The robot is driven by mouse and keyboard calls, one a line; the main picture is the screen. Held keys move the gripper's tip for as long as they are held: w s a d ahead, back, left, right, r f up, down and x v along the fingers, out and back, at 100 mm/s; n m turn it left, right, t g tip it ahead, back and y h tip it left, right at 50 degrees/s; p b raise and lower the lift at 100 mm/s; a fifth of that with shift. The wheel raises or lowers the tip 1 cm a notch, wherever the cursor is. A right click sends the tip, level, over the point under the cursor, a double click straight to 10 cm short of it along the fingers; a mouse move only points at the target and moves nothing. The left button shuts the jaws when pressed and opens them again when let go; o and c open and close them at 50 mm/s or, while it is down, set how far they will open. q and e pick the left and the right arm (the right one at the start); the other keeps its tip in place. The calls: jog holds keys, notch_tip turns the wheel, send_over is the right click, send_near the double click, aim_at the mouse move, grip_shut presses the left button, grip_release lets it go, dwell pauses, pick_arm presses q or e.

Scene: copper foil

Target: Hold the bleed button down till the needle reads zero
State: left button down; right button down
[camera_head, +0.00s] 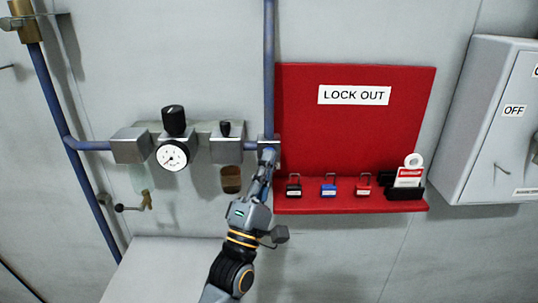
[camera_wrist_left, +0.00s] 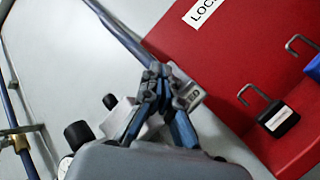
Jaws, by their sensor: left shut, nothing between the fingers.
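A round white gauge (camera_head: 172,155) with a red mark sits on the pipe assembly in the head view; its needle is too small to read surely. A small grey block (camera_head: 268,142) on the blue pipe, right of the gauge, carries a label ending in "ED" in the left wrist view (camera_wrist_left: 190,100). My left gripper (camera_head: 267,156) is shut and empty, its fingertips at this block; it also shows in the left wrist view (camera_wrist_left: 155,76). The fingers cover part of the block, and no button is visible. I cannot tell whether the tips touch or press. My right gripper is not in view.
A red lock-out board (camera_head: 354,125) with several padlocks on its ledge stands close right of my left gripper. A black knob (camera_head: 174,120) stands above the gauge. A grey cabinet (camera_head: 498,120) is at far right. A pale surface (camera_head: 165,265) lies below the gauge.

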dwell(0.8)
pick_arm(q)
jog(key=shift+s+f+p, duration=0.1)
jog(key=shift+s+p, duration=0.2)
jog(key=shift+s, duration=0.55)
jog(key=s+p, duration=0.1)
jog(key=s, duration=0.4)
jog(key=shift+f, duration=0.15)
